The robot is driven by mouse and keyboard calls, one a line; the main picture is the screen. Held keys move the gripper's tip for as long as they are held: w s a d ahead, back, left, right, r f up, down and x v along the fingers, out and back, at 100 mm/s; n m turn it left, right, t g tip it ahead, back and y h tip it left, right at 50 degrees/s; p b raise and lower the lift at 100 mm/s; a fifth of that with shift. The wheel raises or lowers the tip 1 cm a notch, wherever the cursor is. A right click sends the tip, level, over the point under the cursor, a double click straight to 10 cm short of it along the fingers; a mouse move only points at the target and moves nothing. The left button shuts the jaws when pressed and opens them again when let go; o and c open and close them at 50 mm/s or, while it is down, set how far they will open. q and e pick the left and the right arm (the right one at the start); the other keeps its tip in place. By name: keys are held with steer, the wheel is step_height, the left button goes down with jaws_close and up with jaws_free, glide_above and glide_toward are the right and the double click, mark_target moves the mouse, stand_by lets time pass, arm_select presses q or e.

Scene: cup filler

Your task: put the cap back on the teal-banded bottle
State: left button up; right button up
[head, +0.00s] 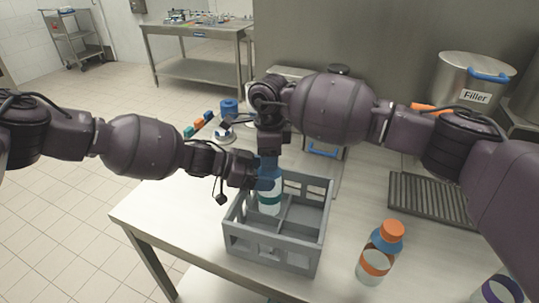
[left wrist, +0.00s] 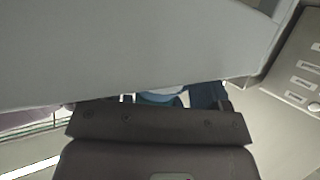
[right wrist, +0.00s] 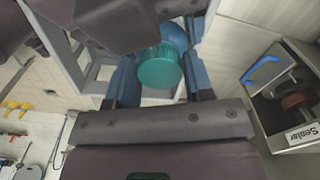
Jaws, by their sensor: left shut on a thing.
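The teal-banded bottle (head: 269,200) stands upright in a compartment of the grey crate (head: 283,249). My left gripper (head: 262,181) is shut on its blue upper part from the left. In the left wrist view the crate wall (left wrist: 110,55) hides most of it, and a little of the bottle (left wrist: 160,97) shows between the fingers. My right gripper (head: 269,150) points down right above the bottle. In the right wrist view the teal cap (right wrist: 160,68) lies between its fingers (right wrist: 161,80), close to the blue bottle shoulder. I cannot tell whether the fingers press on the cap or whether it is seated.
An orange-banded bottle (head: 376,257) with an orange cap stands right of the crate. A purple-banded bottle (head: 500,290) is at the lower right corner. The Filler pot (head: 472,82) and a dark drip grate (head: 432,199) are at the right. The Sealer (right wrist: 291,106) shows in the right wrist view.

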steer(key=c, duration=0.6)
steer(key=shift+o, duration=0.2)
steer(key=m, duration=0.4)
steer(key=shift+m, duration=0.4)
steer(key=o, duration=1)
steer(key=shift+r, duration=2.25)
steer(key=shift+r+n, duration=1.75)
steer(key=shift+n, duration=0.65)
